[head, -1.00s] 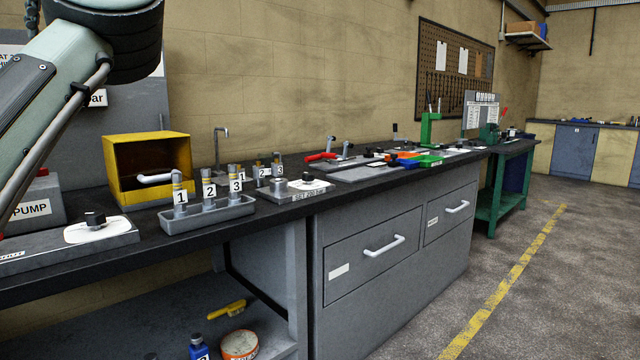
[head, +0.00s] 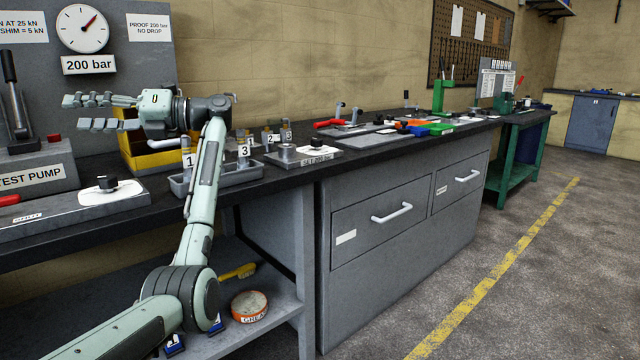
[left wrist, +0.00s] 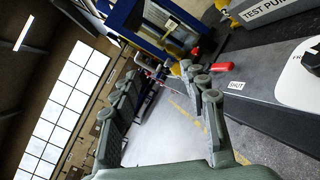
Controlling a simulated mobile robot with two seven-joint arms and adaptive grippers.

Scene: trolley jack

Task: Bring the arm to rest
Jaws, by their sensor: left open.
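My left arm (head: 205,180) comes up from the lower left in the head view, bends at a dark-ringed joint, and rises in front of the bench. My left gripper (head: 76,112) is held level above the bench, its fingers pointing left. The fingers are apart with nothing between them. In the left wrist view my left gripper (left wrist: 160,80) also shows open and empty. It hides part of the yellow box (head: 140,160) behind it. My right gripper is in neither view.
The test pump (head: 35,180) stands on the bench left of my arm, below the dial gauge (head: 82,29). A grey tray (head: 235,176) with numbered parts lies close behind my forearm. A grease tub (head: 249,306) sits on the lower shelf. The floor at right is clear.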

